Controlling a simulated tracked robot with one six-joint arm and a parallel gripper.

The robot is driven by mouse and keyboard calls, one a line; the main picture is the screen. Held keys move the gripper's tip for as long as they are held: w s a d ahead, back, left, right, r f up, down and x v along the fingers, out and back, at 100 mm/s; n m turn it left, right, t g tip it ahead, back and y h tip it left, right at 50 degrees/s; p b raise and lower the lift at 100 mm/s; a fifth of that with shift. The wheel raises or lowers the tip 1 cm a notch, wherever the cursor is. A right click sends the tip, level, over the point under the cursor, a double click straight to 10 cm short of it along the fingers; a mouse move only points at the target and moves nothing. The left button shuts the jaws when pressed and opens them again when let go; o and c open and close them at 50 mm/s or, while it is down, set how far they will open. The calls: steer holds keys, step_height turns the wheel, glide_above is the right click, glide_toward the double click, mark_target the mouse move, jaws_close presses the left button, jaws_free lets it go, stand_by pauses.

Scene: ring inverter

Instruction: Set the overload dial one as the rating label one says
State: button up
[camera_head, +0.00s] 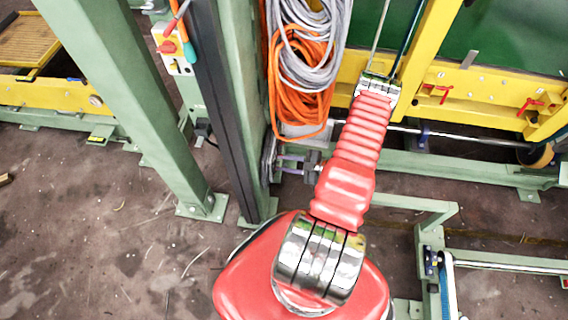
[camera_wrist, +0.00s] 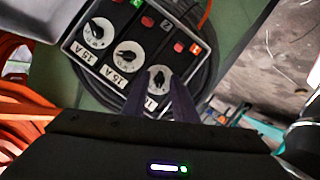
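In the wrist view a control panel holds three white dials with black knobs. Overload dial one (camera_wrist: 158,76) is the lowest right, in the row with the orange "1" tag (camera_wrist: 195,47). Its knob stands roughly upright in the picture. Its rating label (camera_wrist: 151,103) starts with "1"; the rest is hidden by my fingers. My gripper (camera_wrist: 160,88) has its two dark fingers apart, one on each side of dial one. Whether they touch the knob cannot be told. In the head view I cannot make out the panel or my gripper.
Red buttons (camera_wrist: 178,47) sit beside the dials. Orange cable (camera_head: 285,100) hangs by the green post (camera_head: 125,95).

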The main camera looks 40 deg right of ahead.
steer(key=shift+w, duration=0.1)
steer(key=shift+c, duration=0.2)
jaws_close()
stand_by(0.5)
steer(key=shift+m+g, duration=0.4)
steer(key=shift+m, duration=0.3)
steer(key=shift+y, duration=0.3)
steer(key=shift+o, duration=0.2)
jaws_free()
